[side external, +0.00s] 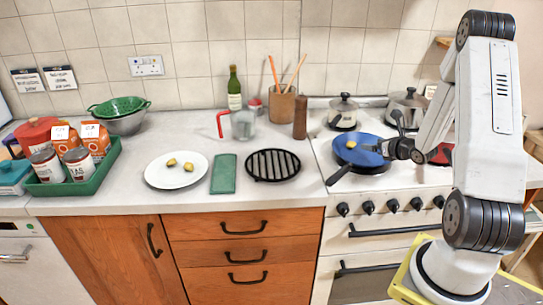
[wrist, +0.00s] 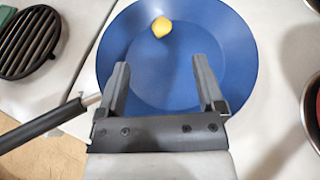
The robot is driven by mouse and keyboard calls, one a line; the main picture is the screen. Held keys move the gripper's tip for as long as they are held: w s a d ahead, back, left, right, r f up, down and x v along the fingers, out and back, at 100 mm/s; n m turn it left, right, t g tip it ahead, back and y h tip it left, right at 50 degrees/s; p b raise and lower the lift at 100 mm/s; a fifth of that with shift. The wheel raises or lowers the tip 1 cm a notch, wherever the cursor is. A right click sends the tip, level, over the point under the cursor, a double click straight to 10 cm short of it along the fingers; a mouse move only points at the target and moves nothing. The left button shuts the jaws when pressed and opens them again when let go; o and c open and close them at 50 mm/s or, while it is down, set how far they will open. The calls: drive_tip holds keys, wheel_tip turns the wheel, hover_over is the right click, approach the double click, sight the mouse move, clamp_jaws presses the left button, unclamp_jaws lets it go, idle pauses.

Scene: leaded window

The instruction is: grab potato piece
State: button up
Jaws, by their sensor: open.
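A yellow potato piece (wrist: 161,27) lies in the blue pan (wrist: 240,60), toward its far side in the wrist view. The same piece shows in the side external view (side external: 351,144) inside the blue pan (side external: 366,153) on the stove. Two more potato pieces, one on the left (side external: 171,162) and one on the right (side external: 188,167), lie on a white plate (side external: 160,181). My gripper (wrist: 160,75) is open and empty over the pan, its fingers apart. The piece is beyond the fingertips, not between them.
The pan's black handle (side external: 339,175) points to the front left. A black round grill trivet (side external: 273,165) and a green cloth (side external: 223,174) lie on the counter. Two lidded pots (side external: 343,112) (side external: 408,106) stand behind the pan. A green tray (side external: 105,170) with cans is far left.

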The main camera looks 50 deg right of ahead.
drive_tip(key=shift+r, duration=0.1)
drive_tip(key=shift+r, duration=2.3)
drive_tip(key=w+a+r+n+t+y, duration=0.1)
drive_tip(key=w+a+n+y, duration=0.5)
drive_tip(key=w, duration=0.7)
drive_tip(key=w+a+r+n+y, duration=0.1)
drive_tip(key=w+a+n+y, duration=0.35)
drive_tip(key=w, duration=0.95)
drive_tip(key=w+a+f+n+g+y, duration=0.1)
drive_tip(key=w+a+n+g+y, duration=0.3)
drive_tip(key=a, duration=0.8)
drive_tip(key=w+a+f+n+g+y, duration=0.1)
drive_tip(key=w+a+y, duration=0.1)
drive_tip(key=w+a, duration=0.7)
approach(192, 164)
drive_tip(key=shift+w+a+r+h, duration=0.3)
drive_tip(key=shift+w+a, duration=0.4)
drive_tip(key=shift+a, duration=0.15)
drive_tip(key=shift+f, duration=0.55)
drive_tip(key=shift+x, duration=1.3)
